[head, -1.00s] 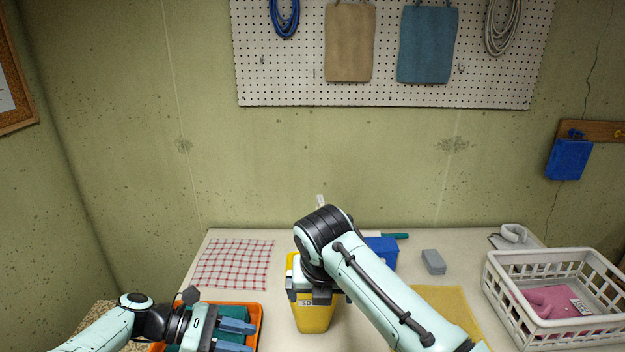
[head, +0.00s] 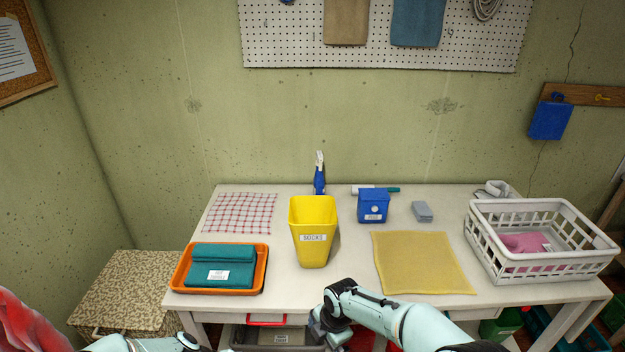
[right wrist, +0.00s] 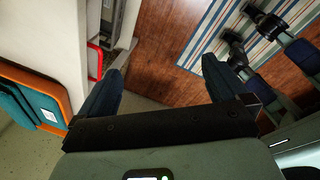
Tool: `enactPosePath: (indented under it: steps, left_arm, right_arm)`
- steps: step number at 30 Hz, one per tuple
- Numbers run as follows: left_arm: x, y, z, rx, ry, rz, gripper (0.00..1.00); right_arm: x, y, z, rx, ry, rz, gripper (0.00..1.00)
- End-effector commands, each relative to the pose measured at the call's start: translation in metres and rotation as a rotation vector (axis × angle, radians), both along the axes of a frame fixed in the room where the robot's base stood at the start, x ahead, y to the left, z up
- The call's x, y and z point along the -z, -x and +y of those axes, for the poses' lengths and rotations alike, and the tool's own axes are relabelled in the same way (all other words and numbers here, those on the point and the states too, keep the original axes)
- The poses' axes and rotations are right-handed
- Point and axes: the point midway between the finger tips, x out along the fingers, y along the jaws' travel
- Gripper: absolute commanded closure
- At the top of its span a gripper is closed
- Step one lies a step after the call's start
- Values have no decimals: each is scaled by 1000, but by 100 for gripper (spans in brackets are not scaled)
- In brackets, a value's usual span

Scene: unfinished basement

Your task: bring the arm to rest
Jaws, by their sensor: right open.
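My right arm (head: 395,318) comes in at the bottom of the head view, its wrist in front of the table's front edge. In the right wrist view my right gripper (right wrist: 164,82) is open, its two dark blue fingers wide apart with nothing between them. It points down past the table edge toward the wooden floor. Only a sliver of my left arm (head: 130,344) shows at the bottom left of the head view; its fingers are out of the picture.
On the table (head: 340,286) stand an orange tray (head: 176,279) with teal cloths, a yellow "SOCKS" bin (head: 313,215), a blue box (head: 373,206), a yellow cloth (head: 422,262) and a white basket (head: 545,262). A grey container (head: 281,338) sits below the front edge.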

Motion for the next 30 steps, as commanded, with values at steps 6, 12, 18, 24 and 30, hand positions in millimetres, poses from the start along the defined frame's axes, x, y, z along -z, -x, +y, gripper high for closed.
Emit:
enactPosePath:
  steps: [6, 12, 18, 24, 30]
  left_arm:
    - [111, 85, 4, 278, -210, -64, 63]
    - [170, 168, -3, 613, -307, -211, 63]
    - [186, 219, -19, 844, -312, -373, 63]
    - [187, 231, -26, 907, -309, -436, 63]
    - [187, 231, -26, 907, -309, -436, 63]
  right_arm:
    - [149, 87, -38, 747, -152, 283, 0]
    - [232, 204, -70, 1582, -196, 532, 0]
    - [254, 293, -87, 2216, -155, 650, 0]
    - [255, 318, -91, 2418, -134, 667, 0]
    - [255, 318, -91, 2418, -134, 667, 0]
